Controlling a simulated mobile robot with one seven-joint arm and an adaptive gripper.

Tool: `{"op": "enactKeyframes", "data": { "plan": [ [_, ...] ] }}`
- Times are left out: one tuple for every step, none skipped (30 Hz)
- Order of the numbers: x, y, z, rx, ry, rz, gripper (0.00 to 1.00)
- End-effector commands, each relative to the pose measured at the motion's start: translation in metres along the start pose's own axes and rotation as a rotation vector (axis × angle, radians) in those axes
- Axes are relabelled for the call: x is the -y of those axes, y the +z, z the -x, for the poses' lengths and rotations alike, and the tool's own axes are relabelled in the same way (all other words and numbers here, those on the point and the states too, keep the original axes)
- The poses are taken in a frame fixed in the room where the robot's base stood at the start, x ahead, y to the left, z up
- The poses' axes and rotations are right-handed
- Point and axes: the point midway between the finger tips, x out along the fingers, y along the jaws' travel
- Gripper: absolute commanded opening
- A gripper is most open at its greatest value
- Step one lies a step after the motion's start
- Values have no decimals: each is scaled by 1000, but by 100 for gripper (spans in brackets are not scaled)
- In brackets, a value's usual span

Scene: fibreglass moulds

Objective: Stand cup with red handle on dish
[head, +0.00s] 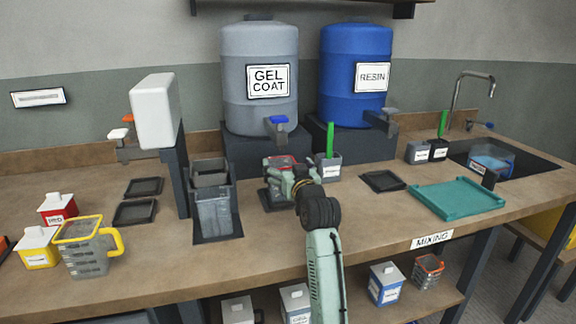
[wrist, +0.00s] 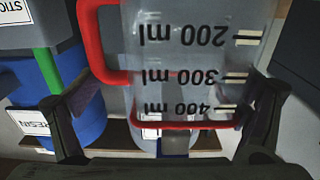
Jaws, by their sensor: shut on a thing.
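The clear measuring cup with a red handle (wrist: 190,60) fills the middle of the wrist view, its markings upside down in that picture. The same cup (head: 278,162) shows in the head view below the gel coat tap, red rim upward, partly hidden by my gripper (head: 298,180). My gripper, also in the wrist view (wrist: 165,120), is shut on the cup's body. A dark square dish (head: 266,200) lies below the cup; I cannot tell whether they touch. Other dark square dishes lie at right (head: 383,181) and at left (head: 145,187), (head: 134,213).
A cup of green sticks (head: 328,168) stands close right of the cup. A dark-framed bin (head: 212,212) stands to its left. A yellow-handled cup (head: 86,250) is at far left, a teal tray (head: 457,197) at right. The front bench strip is clear.

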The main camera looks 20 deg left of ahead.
Motion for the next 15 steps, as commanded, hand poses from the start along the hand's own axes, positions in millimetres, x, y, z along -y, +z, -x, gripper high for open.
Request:
{"op": "enactKeyframes", "data": {
  "plan": [
    [0, 0, 0, -1, 0, 0, 63],
    [0, 0, 0, -1, 0, 0, 63],
    [0, 0, 0, -1, 0, 0, 63],
    [0, 0, 0, -1, 0, 0, 63],
    [0, 0, 0, -1, 0, 0, 63],
    [0, 0, 0, -1, 0, 0, 63],
    [0, 0, 0, -1, 0, 0, 63],
    [0, 0, 0, -1, 0, 0, 63],
    [0, 0, 0, -1, 0, 0, 63],
    [0, 1, 0, 0, 0, 0, 63],
    [0, 1, 0, 0, 0, 0, 63],
    [0, 2, 0, 0, 0, 0, 63],
    [0, 2, 0, 0, 0, 0, 63],
    [0, 3, 0, 0, 0, 0, 63],
    [0, 3, 0, 0, 0, 0, 63]
  ]
}}
